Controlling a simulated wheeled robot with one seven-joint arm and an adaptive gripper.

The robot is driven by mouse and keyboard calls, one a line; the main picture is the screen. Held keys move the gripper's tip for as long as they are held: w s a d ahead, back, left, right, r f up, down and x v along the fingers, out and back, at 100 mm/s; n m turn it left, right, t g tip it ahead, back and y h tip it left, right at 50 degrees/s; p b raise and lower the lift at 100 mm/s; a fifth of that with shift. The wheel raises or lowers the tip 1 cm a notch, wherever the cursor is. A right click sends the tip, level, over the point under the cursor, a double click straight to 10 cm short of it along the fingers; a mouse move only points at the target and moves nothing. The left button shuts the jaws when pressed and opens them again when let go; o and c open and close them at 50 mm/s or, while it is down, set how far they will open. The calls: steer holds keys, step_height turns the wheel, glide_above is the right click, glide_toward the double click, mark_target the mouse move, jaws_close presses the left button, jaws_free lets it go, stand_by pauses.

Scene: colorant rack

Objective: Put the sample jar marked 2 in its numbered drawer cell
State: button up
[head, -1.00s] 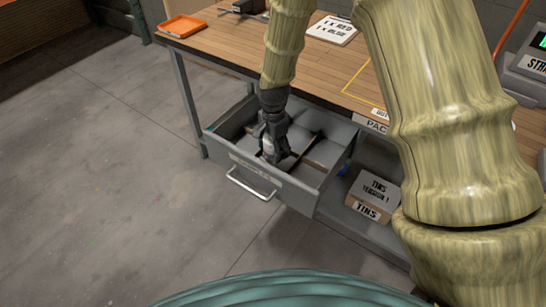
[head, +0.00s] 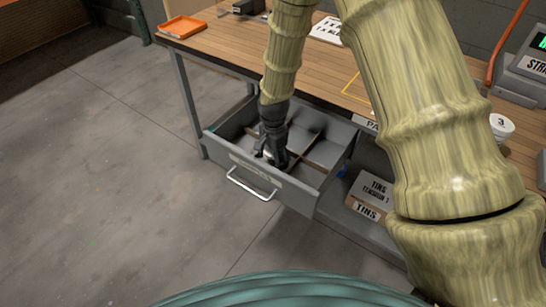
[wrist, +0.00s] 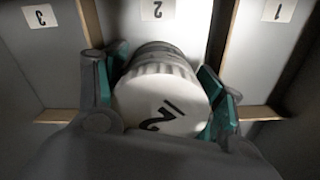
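The sample jar (wrist: 162,100) has a white lid marked 2, seen from above in the wrist view. My gripper (wrist: 165,95) has its teal-padded fingers on both sides of the jar and looks shut on it. The jar is over or inside the middle cell, whose back wall bears the label 2 (wrist: 158,10). I cannot tell whether its base touches the drawer floor. In the head view my gripper (head: 271,155) points down inside the open grey drawer (head: 303,196); the jar is mostly hidden there.
Thin wooden dividers (wrist: 228,45) border the middle cell. Cells labelled 3 (wrist: 40,15) and 1 (wrist: 279,11) lie to either side and look empty. A white jar marked 3 (head: 502,124) stands on the workbench (head: 225,45). A tins box (head: 372,190) sits on the lower shelf.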

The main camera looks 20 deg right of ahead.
steer(key=shift+r, duration=0.1)
step_height(320, 180, up, 12)
steer(key=shift+r, duration=0.1)
stand_by(0.9)
